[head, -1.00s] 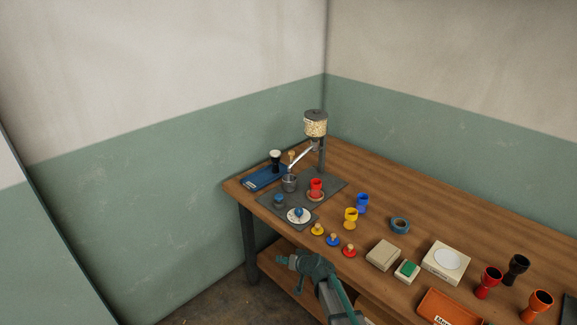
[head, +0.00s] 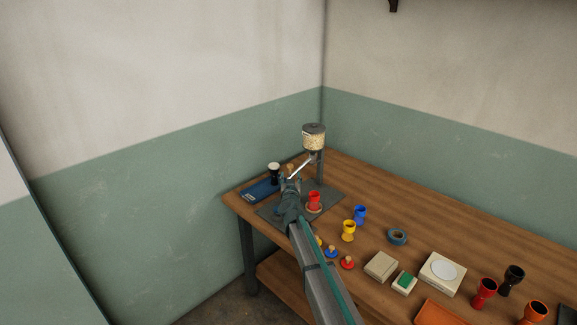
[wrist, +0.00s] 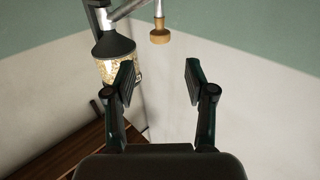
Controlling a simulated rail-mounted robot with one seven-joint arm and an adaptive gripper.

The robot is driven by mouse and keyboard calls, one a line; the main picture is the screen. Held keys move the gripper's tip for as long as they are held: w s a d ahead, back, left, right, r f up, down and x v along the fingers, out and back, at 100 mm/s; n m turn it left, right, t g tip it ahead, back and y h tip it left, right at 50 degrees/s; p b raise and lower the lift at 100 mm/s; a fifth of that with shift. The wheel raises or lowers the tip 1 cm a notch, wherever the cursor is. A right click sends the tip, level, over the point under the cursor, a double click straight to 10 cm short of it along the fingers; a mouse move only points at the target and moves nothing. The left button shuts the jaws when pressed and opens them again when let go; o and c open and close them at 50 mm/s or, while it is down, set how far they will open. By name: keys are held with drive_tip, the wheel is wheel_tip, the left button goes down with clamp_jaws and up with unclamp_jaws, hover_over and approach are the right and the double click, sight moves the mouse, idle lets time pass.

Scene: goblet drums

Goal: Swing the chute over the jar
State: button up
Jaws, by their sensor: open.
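The chute (head: 300,167) is a thin metal tube sloping down and left from under the grain-filled hopper (head: 314,140). A tan knob (head: 290,167) stands by its lower end; the chute (wrist: 132,9) and knob (wrist: 159,37) also show in the upside-down wrist view. My gripper (head: 290,181) is open and empty near the chute's lower end; in the wrist view, the knob lies beyond the gap between the fingers (wrist: 160,85), apart from them. I cannot tell which vessel is the jar.
A blue tray (head: 259,190) with a dark goblet (head: 274,170) lies left of my gripper. Yellow (head: 348,231) and blue (head: 360,214) goblets, colored knobbed pieces (head: 347,263) and a tape roll (head: 397,236) stand to the right. My arm covers part of the grey plate.

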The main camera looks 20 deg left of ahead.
sight(290, 166)
drive_tip(key=p+x, duration=0.1)
drive_tip(key=x, duration=0.8)
drive_tip(key=shift+w+a+p, duration=0.15)
drive_tip(key=shift+w+p, duration=0.15)
drive_tip(key=shift+w, duration=0.05)
drive_tip(key=shift+f, duration=0.1)
clamp_jaws()
